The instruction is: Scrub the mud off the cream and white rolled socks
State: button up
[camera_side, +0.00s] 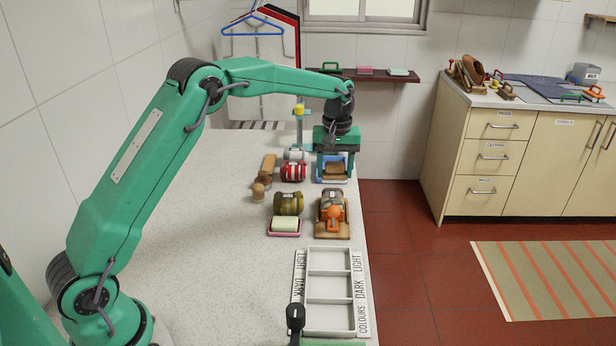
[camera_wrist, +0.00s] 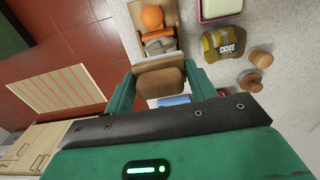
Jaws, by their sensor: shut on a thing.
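My gripper (camera_side: 334,174) is shut on a brown wooden brush-like block, which shows between the fingers in the wrist view (camera_wrist: 161,83). It is over the back right of the worktop, above a blue item (camera_side: 333,181). A wooden washboard (camera_side: 333,234) lies in front of my gripper, with an orange ball (camera_side: 334,212) on it. A rolled bundle (camera_side: 331,196), greyish and pale, lies on the board behind the ball, and it also shows in the wrist view (camera_wrist: 158,42). I cannot clearly tell its cream and white parts from mud. The block and bundle appear apart.
Striped red and white socks (camera_side: 293,171) and olive socks (camera_side: 289,204) lie left of the board. A pink soap dish (camera_side: 285,234), wooden pegs (camera_side: 258,192) and a compartment tray (camera_side: 330,283) with labels stand nearby. The left worktop (camera_side: 215,230) is clear.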

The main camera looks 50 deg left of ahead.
aim_at(333, 191)
jog(key=shift+f, duration=3.3)
jog(key=shift+w+a+f, duration=0.1)
jog(key=shift+w+a, duration=1.6)
jog(key=shift+c, duration=0.4)
jog(key=shift+s+d, duration=1.7)
jog(key=shift+w+a, duration=1.75)
jog(key=shift+s+d, duration=1.85)
jog(key=shift+w+a, duration=1.8)
notch_tip(333, 191, up, 8)
